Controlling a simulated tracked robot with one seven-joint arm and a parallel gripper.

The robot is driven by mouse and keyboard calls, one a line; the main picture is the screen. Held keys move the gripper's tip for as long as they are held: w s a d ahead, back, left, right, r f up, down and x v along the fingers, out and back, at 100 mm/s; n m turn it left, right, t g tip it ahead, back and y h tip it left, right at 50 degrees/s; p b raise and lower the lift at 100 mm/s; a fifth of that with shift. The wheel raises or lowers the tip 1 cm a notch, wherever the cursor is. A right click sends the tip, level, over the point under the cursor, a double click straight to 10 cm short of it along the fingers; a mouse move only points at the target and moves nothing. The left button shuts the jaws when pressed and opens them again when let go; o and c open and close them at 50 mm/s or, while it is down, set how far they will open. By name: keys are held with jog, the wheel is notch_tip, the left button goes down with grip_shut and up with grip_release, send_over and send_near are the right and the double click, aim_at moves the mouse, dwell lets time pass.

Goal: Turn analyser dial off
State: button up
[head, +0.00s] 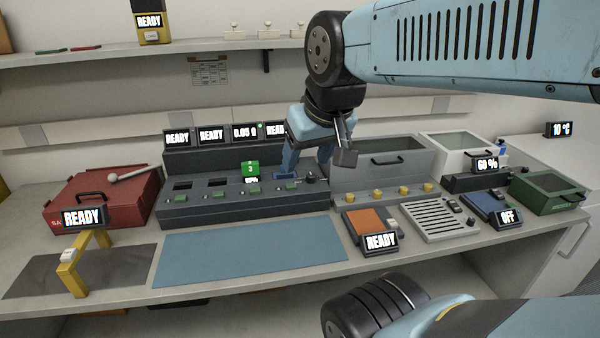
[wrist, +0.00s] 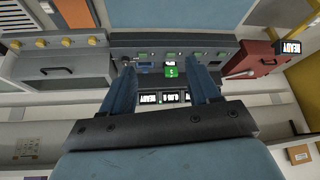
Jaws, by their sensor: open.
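The dark grey analyser bank (head: 240,207) stands at the back middle of the bench, with displays reading READY, READY, 0.05 g and a partly covered READY. A small black dial (head: 311,177) sits at its right end, beside a blue slot. My gripper (head: 308,167) is open and empty above this right end, its fingers pointing down close to the dial. In the wrist view my gripper (wrist: 165,68) spans part of the upside-down bank, with the dial area by the left fingertip. The dial's pointer is too small to read, and I cannot tell whether a finger touches it.
A green tag marked 3 (head: 250,168) stands on the bank. A grey drawer box (head: 375,168) with yellow knobs in front adjoins on the right. A red case (head: 100,200) lies left. A blue mat (head: 248,250) in front is clear. A shelf (head: 120,55) runs above.

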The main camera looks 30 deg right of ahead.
jog(key=w+d+m+g, duration=0.1)
jog(key=w+d+m, duration=0.15)
jog(key=w, duration=0.45)
jog(key=m+g, duration=0.5)
jog(key=m, duration=0.8)
send_over(311, 175)
notch_tip(311, 175, down, 11)
notch_tip(311, 175, down, 13)
jog(key=shift+w, duration=0.1)
jog(key=shift+c, duration=0.4)
jog(key=c, duration=1)
jog(key=shift+o, duration=0.2)
